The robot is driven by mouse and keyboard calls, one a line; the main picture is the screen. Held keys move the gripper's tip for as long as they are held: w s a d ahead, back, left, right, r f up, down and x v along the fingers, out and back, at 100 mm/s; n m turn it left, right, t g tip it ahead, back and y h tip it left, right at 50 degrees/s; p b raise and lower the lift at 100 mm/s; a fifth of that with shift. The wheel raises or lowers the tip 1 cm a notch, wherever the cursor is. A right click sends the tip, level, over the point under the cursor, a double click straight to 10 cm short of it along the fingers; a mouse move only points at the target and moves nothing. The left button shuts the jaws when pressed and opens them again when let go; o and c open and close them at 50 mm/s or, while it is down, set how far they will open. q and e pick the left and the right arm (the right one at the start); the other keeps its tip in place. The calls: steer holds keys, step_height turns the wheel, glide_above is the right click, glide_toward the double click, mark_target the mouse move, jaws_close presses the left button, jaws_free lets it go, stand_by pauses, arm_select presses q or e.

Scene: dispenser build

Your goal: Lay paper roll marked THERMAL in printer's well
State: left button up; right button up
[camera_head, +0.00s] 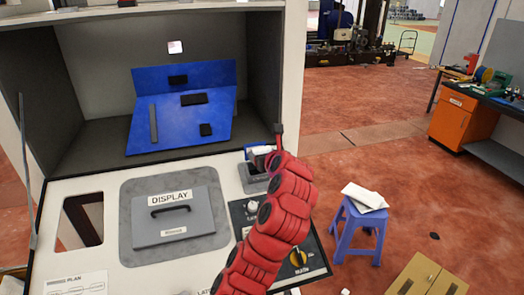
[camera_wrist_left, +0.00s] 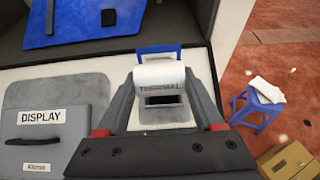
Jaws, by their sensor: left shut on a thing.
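The white paper roll marked THERMAL (camera_wrist_left: 158,74) is between the two fingers of my left gripper (camera_wrist_left: 163,92), which is shut on it. The roll lies crosswise over the grey printer (camera_wrist_left: 160,113), whose dark well opening shows just in front of it in the left wrist view. A blue panel (camera_wrist_left: 160,49) stands behind the roll. In the head view the roll (camera_head: 261,150) is a small white patch above the printer (camera_head: 252,181), partly covered by my red left arm. I cannot tell whether the roll touches the printer. My right gripper is not in view.
A grey DISPLAY lid (camera_head: 174,219) with a black handle sits left of the printer on the white counter. A knob panel (camera_head: 296,256) lies at the right front. A blue sloped board (camera_head: 176,127) stands behind. A blue stool (camera_head: 359,228) is on the floor at right.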

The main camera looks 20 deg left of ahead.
mark_target(260, 175)
arm_select(q)
steer(key=f, duration=0.2)
steer(key=w+a+f, duration=0.1)
steer(key=shift+w+a+f, duration=0.1)
steer(key=shift+w+f, duration=0.15)
steer(key=shift+f, duration=0.35)
steer(key=shift+w+a+f, duration=0.1)
steer(key=shift+w+f, duration=0.15)
steer(key=shift+f, duration=0.35)
steer(key=shift+f, duration=0.3)
steer(key=o, duration=1.6)
steer(key=shift+c, duration=0.2)
steer(key=shift+f, duration=0.15)
